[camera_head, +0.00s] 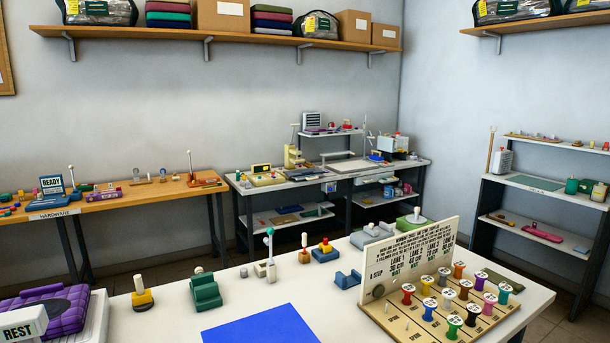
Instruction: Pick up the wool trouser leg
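I cannot make out anything that is clearly a wool trouser leg. A purple, ridged, fabric-like item (46,312) lies at the near left, cut off by the picture edge; I cannot tell what it is. A flat blue sheet (262,329) lies at the front of the white table (172,309), partly cut off by the bottom edge. Neither of my grippers shows in the view.
A white block marked REST (20,326) stands at the near left. Small green, yellow and blue fixtures line the table's back. A spool board (391,318) with an upright lettered panel (412,255) fills the right. Workbenches and shelves stand behind.

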